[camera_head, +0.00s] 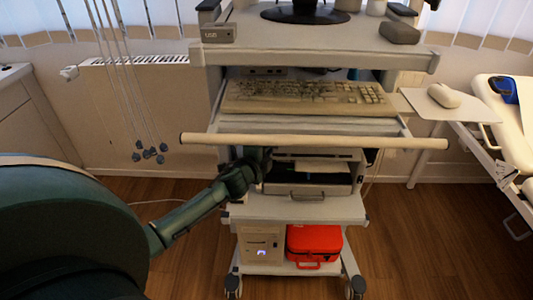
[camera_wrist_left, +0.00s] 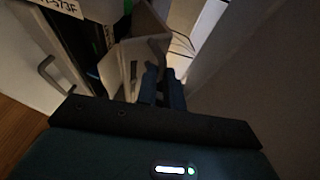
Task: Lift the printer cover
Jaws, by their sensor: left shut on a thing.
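The printer (camera_head: 310,185) stands on the cart's middle shelf, under the keyboard, with a dark opening in its front. A pale panel, seemingly the printer cover (camera_head: 318,163), shows above that opening. My left gripper (camera_head: 262,158) reaches in at the printer's left front corner and is shut. In the left wrist view its blue fingers (camera_wrist_left: 162,86) are close together at the edge of the tilted pale cover (camera_wrist_left: 128,62). The contact itself is dark and partly hidden. My right gripper is not in view.
A pale bar (camera_head: 315,141) crosses the cart in front, just above my gripper. A keyboard (camera_head: 305,98) lies over it. A red case (camera_head: 315,245) and a white computer box (camera_head: 260,243) sit on the bottom shelf. A mouse (camera_head: 444,95) rests on the right side tray.

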